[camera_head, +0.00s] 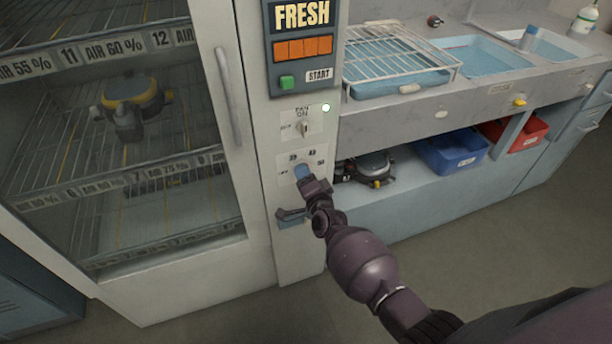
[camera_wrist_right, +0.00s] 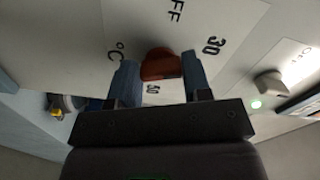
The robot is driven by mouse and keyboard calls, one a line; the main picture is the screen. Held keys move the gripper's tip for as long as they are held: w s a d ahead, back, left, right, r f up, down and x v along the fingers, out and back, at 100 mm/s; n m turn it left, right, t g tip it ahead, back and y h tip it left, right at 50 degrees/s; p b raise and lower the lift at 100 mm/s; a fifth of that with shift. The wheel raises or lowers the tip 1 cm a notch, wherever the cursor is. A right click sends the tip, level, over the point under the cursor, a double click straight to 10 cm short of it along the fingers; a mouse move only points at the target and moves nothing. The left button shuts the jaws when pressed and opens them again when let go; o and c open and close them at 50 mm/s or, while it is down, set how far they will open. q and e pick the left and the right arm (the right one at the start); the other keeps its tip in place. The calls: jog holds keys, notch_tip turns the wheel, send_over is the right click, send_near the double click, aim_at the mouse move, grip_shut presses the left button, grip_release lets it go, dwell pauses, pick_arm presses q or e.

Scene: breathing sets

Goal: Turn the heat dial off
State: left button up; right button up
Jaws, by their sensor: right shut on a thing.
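The heat dial (camera_wrist_right: 161,64) is a red-brown knob on a white plate, seen in the right wrist view. OFF, 30, 50 and °C are printed around it. My right gripper (camera_wrist_right: 160,72) has one blue-grey finger on each side of the dial and is shut on it. In the head view my right gripper (camera_head: 302,173) reaches the lower plate of the cabinet's control column and hides the dial there. I cannot tell which mark the dial points to. My left gripper is not in view.
A fan switch (camera_head: 304,127) and a lit lamp (camera_head: 326,107) sit above the dial plate, under a panel with a green START button (camera_head: 287,82). A glass cabinet door with a handle (camera_head: 228,95) is left. A counter with a wire rack (camera_head: 395,55) and blue bin (camera_head: 450,152) stands right.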

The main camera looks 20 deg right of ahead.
jog(key=shift+d+f+n+p, duration=0.15)
jog(key=shift+n+p, duration=0.25)
jog(key=shift+n, duration=2.95)
jog(key=shift+d+n+p, duration=0.1)
jog(key=shift+n+p, duration=0.3)
jog(key=shift+n, duration=2.95)
jog(key=o, duration=0.9)
